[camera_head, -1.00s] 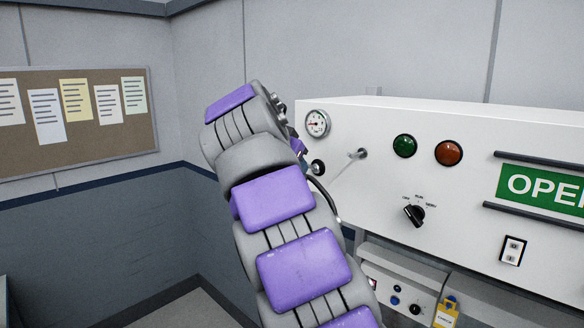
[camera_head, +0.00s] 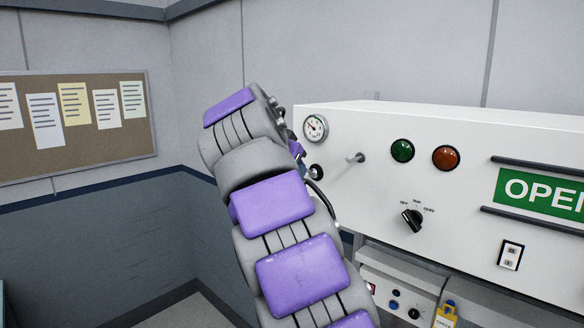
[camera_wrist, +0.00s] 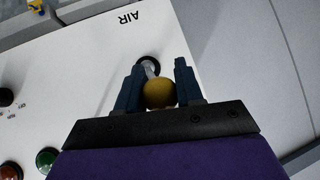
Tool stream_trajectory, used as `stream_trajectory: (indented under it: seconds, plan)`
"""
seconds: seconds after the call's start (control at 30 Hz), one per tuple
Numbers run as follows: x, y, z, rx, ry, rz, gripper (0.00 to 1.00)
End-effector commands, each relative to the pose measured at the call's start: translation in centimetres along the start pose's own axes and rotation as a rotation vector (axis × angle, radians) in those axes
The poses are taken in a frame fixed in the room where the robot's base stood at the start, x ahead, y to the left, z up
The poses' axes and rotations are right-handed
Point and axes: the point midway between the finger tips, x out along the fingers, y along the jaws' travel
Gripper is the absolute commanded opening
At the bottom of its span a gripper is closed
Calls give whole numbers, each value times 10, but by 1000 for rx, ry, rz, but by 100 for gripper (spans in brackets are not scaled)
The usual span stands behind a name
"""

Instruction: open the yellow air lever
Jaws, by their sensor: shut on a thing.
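The air lever's yellow ball knob (camera_wrist: 160,94) sits between the two dark blue fingers of my gripper (camera_wrist: 158,66) in the wrist view. The gripper is shut on it. A short metal stem runs from the knob to a dark round mount on the white panel, beside the upside-down AIR label (camera_wrist: 129,18). In the head view my purple and grey arm hides the yellow knob and most of the gripper. A dark round fitting (camera_head: 316,171) shows just right of the arm's end.
The white panel (camera_head: 370,220) carries a gauge (camera_head: 315,128), a metal peg (camera_head: 355,158), a green lamp (camera_head: 402,150), a red lamp (camera_head: 446,158) and a black selector knob (camera_head: 412,220). A green OPEN sign (camera_head: 540,200) is at right. A corkboard (camera_head: 75,160) hangs at left.

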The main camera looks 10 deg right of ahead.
Motion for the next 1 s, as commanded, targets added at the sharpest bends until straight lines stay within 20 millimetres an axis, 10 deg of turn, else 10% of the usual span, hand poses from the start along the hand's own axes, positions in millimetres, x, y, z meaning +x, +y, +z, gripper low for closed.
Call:
stream_trajectory:
  seconds: [0.63, 0.67, 1.0]
  plan:
    - [-2, -2, -1, -2, 4, -7, 6]
    - [-2, -2, -1, -2, 4, -7, 37]
    - [-2, 0, 0, 0, 1, -2, 60]
